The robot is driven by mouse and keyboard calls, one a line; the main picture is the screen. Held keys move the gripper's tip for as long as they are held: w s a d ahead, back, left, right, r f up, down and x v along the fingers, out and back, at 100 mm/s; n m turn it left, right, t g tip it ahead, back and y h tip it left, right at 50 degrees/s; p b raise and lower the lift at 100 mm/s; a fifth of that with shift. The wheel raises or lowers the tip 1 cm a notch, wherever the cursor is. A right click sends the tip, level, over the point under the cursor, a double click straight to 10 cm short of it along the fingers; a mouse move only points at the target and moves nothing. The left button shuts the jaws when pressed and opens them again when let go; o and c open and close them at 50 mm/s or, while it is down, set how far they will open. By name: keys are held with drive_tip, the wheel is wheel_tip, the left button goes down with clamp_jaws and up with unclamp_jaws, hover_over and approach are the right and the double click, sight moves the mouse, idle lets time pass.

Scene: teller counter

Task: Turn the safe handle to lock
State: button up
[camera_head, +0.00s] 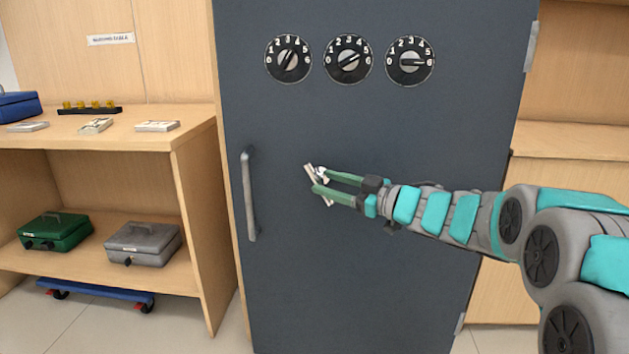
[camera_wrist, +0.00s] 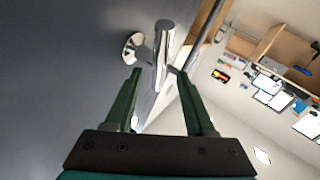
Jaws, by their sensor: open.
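The dark grey safe door (camera_head: 400,280) fills the middle of the head view and looks closed. A small pale lever handle (camera_head: 326,200) sits near the door's middle, tilted from upper left to lower right. In the wrist view it is a shiny chrome bar (camera_wrist: 163,50) beside a round base on the door. My gripper (camera_head: 321,181) comes from the right, its green fingers open. In the wrist view the fingers (camera_wrist: 157,72) lie on either side of the bar's near end, with gaps visible. The fingers partly hide the lever in the head view.
A long vertical pull handle (camera_head: 249,195) stands out at the door's left edge. Three numbered dials, including the middle one (camera_head: 348,60), are above. A wooden shelf (camera_head: 190,150) with boxes stands to the left.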

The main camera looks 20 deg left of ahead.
sight(320, 180)
drive_tip(key=shift+x, duration=2.05)
clamp_jaws()
